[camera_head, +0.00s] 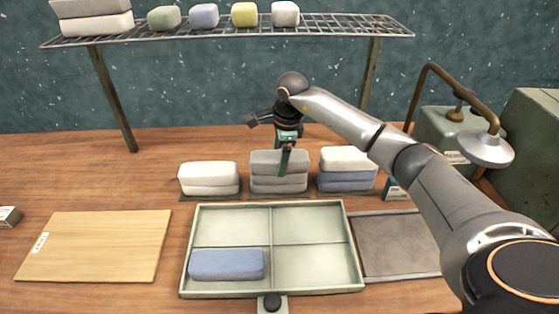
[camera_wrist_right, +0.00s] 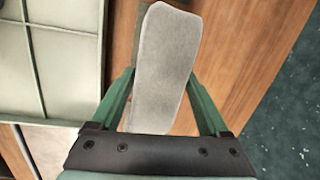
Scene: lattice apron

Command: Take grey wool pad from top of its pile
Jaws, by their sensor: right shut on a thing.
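The pile of grey wool pads stands on a dark base (camera_head: 278,195) behind the tray, in the middle of the head view. My right gripper (camera_head: 284,160) is over this pile, pointing down, with one green finger against the near side of the top grey pad (camera_head: 262,160). In the right wrist view the fingers (camera_wrist_right: 160,78) are on either side of the grey pad (camera_wrist_right: 163,60) and are shut on it. The pad still appears to lie level on the pads below. My left gripper is not in view.
A white pile (camera_head: 208,178) stands left and a white-over-blue pile (camera_head: 347,160) close right. In front is a divided tray (camera_head: 355,262) with a blue pad (camera_head: 227,264) front left. A wire rack (camera_head: 340,27) with pads is above. A wooden board (camera_head: 95,245) lies left.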

